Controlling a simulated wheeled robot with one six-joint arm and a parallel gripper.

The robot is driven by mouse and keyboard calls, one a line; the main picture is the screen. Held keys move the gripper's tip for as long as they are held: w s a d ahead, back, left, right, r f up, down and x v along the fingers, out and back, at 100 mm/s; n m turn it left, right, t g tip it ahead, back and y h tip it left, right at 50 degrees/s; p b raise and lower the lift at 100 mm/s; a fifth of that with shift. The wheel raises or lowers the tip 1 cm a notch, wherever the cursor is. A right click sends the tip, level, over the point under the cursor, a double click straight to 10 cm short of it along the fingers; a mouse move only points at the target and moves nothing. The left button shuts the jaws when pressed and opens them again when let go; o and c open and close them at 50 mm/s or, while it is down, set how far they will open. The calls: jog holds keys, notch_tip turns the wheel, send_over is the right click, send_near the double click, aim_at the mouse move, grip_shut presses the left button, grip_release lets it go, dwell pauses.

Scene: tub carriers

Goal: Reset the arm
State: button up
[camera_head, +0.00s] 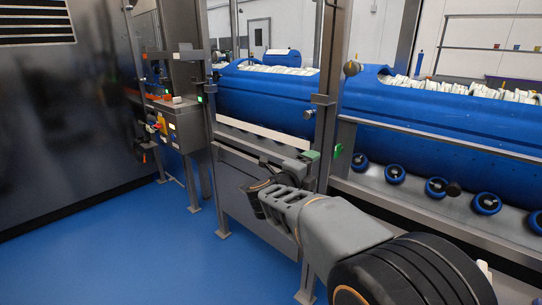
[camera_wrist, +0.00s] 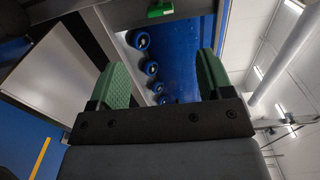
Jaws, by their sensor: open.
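My gripper (camera_wrist: 165,62) shows in the wrist view with its two green ribbed fingers spread wide apart. Nothing is between the fingers. Behind the gap is the blue carrier side with a row of rollers. In the head view my grey arm reaches from the lower right towards the middle, folded at the elbow. Its far end is close in front of the metal frame; the fingers are small there and hard to make out.
A blue tub carrier (camera_head: 430,115) filled with white items lies behind the metal frame, above several blue rollers (camera_head: 486,203). Another blue carrier (camera_head: 262,98) stands further left. A control box (camera_head: 178,128) is mounted at left. The blue floor (camera_head: 130,240) is clear at lower left.

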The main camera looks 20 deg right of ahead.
jog(key=w+a+r+n+t+y+p, duration=0.3)
jog(key=a+r+n+t+y+p, duration=0.35)
jog(key=r+n+p, duration=0.25)
jog(key=s+a+r+n+y+p, duration=0.45)
jog(key=a+n+y+p, duration=0.45)
jog(key=n, duration=0.3)
jog(key=s+d+n+g+p, duration=0.1)
jog(key=s+n+g+p, duration=0.8)
jog(key=s, duration=0.8)
jog(key=g+p, duration=0.2)
jog(key=p, duration=0.1)
jog(key=shift+n, duration=0.4)
